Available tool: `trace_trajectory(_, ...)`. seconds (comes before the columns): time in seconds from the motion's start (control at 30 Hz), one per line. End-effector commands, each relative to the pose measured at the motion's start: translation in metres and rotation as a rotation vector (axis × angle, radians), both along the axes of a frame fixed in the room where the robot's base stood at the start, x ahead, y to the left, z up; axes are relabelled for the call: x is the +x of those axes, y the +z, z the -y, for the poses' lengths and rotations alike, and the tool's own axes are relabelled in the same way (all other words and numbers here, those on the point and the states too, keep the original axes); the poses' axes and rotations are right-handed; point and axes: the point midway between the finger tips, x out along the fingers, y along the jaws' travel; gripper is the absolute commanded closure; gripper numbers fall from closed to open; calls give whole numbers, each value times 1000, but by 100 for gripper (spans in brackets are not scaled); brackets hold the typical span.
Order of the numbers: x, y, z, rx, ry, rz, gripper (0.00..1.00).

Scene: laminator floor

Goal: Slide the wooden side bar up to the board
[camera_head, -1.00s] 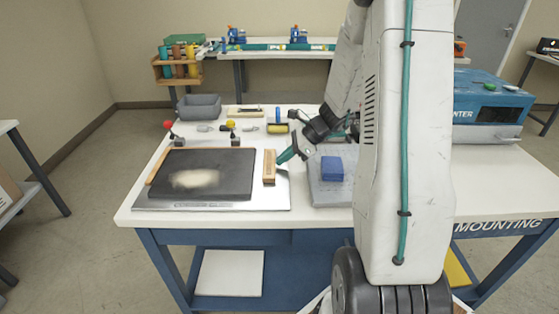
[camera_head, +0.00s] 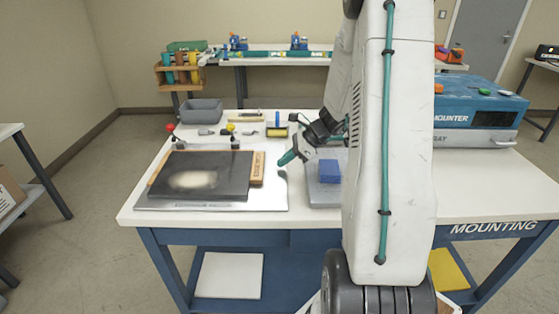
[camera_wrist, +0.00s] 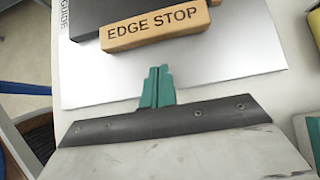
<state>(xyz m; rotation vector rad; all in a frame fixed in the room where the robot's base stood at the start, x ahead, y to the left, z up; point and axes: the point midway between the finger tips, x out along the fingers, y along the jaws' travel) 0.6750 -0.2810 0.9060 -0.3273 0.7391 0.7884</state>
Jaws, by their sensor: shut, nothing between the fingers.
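The wooden side bar (camera_head: 257,168) lies against the right edge of the black board (camera_head: 200,174) in the head view. In the wrist view the bar (camera_wrist: 155,25) reads "EDGE STOP" and meets the dark board (camera_wrist: 95,16) at its far side. My gripper (camera_head: 288,158) is to the right of the bar, apart from it, over the table near the plate's right edge. In the wrist view its green fingers (camera_wrist: 158,88) are together and empty, with a strip of silver plate between them and the bar.
The board and bar lie on a silver plate (camera_head: 270,196) on the white table. A blue block (camera_head: 329,171) sits on a grey slab right of my gripper. A grey bin (camera_head: 201,111) stands further back.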

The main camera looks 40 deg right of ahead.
Motion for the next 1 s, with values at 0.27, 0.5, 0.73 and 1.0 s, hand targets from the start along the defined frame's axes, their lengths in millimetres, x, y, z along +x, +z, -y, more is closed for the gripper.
trace_trajectory(0.27, -32, 45, 39, -2, -8, 3, 100)
trace_trajectory(0.5, -48, 67, 55, 0, -6, 1, 100)
trace_trajectory(0.73, -49, 63, 57, 2, -1, 0, 100)
trace_trajectory(1.0, -27, 30, 31, 4, 1, -2, 100)
